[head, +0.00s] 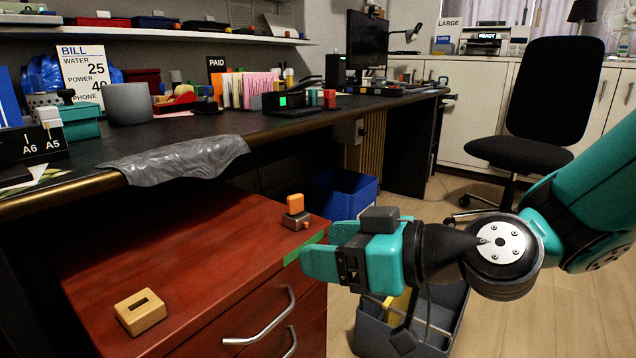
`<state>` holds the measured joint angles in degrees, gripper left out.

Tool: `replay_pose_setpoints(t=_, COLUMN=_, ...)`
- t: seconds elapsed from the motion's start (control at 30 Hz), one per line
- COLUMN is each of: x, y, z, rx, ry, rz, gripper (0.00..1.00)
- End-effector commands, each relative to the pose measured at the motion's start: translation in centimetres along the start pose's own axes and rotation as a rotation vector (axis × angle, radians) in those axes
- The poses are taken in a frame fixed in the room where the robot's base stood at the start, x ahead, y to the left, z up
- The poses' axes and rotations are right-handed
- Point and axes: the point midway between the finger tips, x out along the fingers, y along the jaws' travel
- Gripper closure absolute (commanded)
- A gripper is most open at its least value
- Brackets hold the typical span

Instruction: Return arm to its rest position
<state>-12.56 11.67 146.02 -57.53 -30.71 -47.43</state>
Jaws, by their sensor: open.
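My gripper (318,248) is at the end of my teal and black arm, which reaches in from the right. Its teal fingers point left, over the right edge of the red drawer cabinet (190,225). The jaws are open, and I see nothing held between them. A small block with an orange top (295,204) and a dark base stands on the cabinet just left of and behind the fingers, seemingly apart from them. A wooden block with a slot (140,312) lies at the cabinet's front left.
A dark desk (240,128) crowded with office items runs along the back left, with a grey cloth (175,160) over its edge. A blue bin (342,194) stands behind my gripper and a grey bin (440,310) below it. An office chair (550,110) is at the back right.

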Motion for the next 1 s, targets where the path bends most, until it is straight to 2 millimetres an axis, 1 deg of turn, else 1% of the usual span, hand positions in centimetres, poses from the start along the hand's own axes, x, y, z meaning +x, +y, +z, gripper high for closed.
replay_pose_setpoints(t=0.03, x=-1.4, y=-1.8, z=-1.8, rx=0.009, ry=-0.086, rz=-0.057, gripper=0.35)
replay_pose_setpoints(t=0.1, x=-3.1, y=-3.5, z=-1.8, rx=0.048, ry=-0.238, rz=-0.109, gripper=0.35)
replay_pose_setpoints(t=0.17, x=-5.0, y=-4.5, z=-1.6, rx=0.089, ry=-0.372, rz=-0.124, gripper=0.35)
replay_pose_setpoints(t=0.2, x=-6.3, y=-4.9, z=-1.4, rx=0.12, ry=-0.459, rz=-0.12, gripper=0.35)
replay_pose_setpoints(t=0.37, x=-11.9, y=-6.0, z=-1.2, rx=0.253, ry=-0.76, rz=-0.035, gripper=0.35)
replay_pose_setpoints(t=0.53, x=-18.1, y=-6.5, z=-2.0, rx=0.411, ry=-1.007, rz=0.134, gripper=0.35)
replay_pose_setpoints(t=0.57, x=-18.9, y=-6.6, z=-2.7, rx=0.43, ry=-1.03, rz=0.151, gripper=0.35)
replay_pose_setpoints(t=0.6, x=-19.1, y=-6.7, z=-4.0, rx=0.428, ry=-1.025, rz=0.143, gripper=0.35)
replay_pose_setpoints(t=0.77, x=-20.0, y=-7.1, z=-8.4, rx=0.426, ry=-1.025, rz=0.139, gripper=0.35)
replay_pose_setpoints(t=0.87, x=-20.8, y=-7.5, z=-11.6, rx=0.425, ry=-1.024, rz=0.138, gripper=0.35)
replay_pose_setpoints(t=0.9, x=-21.1, y=-7.6, z=-13.0, rx=0.425, ry=-1.024, rz=0.138, gripper=0.35)
replay_pose_setpoints(t=0.97, x=-21.6, y=-7.8, z=-15.2, rx=0.425, ry=-1.024, rz=0.137, gripper=0.35)
replay_pose_setpoints(t=1.0, x=-22.0, y=-8.0, z=-16.7, rx=0.424, ry=-1.024, rz=0.137, gripper=0.35)
